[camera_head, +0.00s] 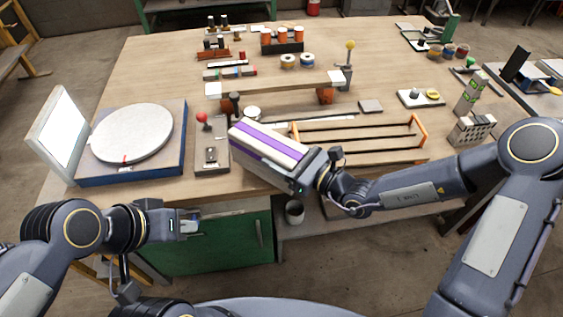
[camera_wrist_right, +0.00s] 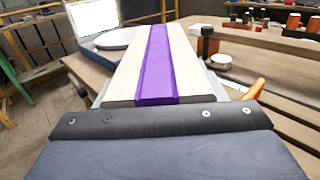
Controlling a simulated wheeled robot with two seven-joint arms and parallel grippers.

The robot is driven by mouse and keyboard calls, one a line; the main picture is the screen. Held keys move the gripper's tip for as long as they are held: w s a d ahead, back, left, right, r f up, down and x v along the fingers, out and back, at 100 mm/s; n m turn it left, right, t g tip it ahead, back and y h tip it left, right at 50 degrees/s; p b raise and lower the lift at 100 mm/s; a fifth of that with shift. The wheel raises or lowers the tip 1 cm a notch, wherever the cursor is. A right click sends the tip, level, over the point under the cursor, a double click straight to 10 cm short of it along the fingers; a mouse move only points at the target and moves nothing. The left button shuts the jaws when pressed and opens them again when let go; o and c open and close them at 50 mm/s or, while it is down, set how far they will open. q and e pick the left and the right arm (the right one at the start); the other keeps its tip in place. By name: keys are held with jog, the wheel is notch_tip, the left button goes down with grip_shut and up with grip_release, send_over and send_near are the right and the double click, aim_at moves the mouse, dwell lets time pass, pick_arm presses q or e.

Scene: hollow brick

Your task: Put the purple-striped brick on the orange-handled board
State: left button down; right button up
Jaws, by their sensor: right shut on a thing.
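The purple-striped brick (camera_head: 265,146) is a long cream block with purple stripes. My right gripper (camera_head: 306,172) is shut on its near right end. It lies slantwise over the table's front edge, left of the orange-handled board (camera_head: 372,146); I cannot tell whether it touches the table. In the right wrist view the brick (camera_wrist_right: 118,62) stretches away from the gripper. The board has dark rails and orange handles at both ends; its left end is partly hidden by the brick. My left gripper (camera_head: 190,223) is in front of the table, away from the brick, its jaw gap unclear.
A turntable (camera_head: 131,133) with a white disc and a tilted screen (camera_head: 60,134) stand at left. A red-knobbed plate (camera_head: 211,156) is just left of the brick. A raised beam (camera_head: 275,84) lies behind. Stacked grey blocks (camera_head: 471,130) stand right of the board.

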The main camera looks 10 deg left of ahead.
jog(key=f, duration=0.3)
jog(key=shift+w+a+f, duration=0.15)
jog(key=shift+w, duration=0.1)
jog(key=shift+f, duration=0.1)
jog(key=o, duration=1.6)
jog(key=shift+f, duration=0.15)
jog(key=shift+o, duration=0.2)
jog(key=shift+s, duration=0.1)
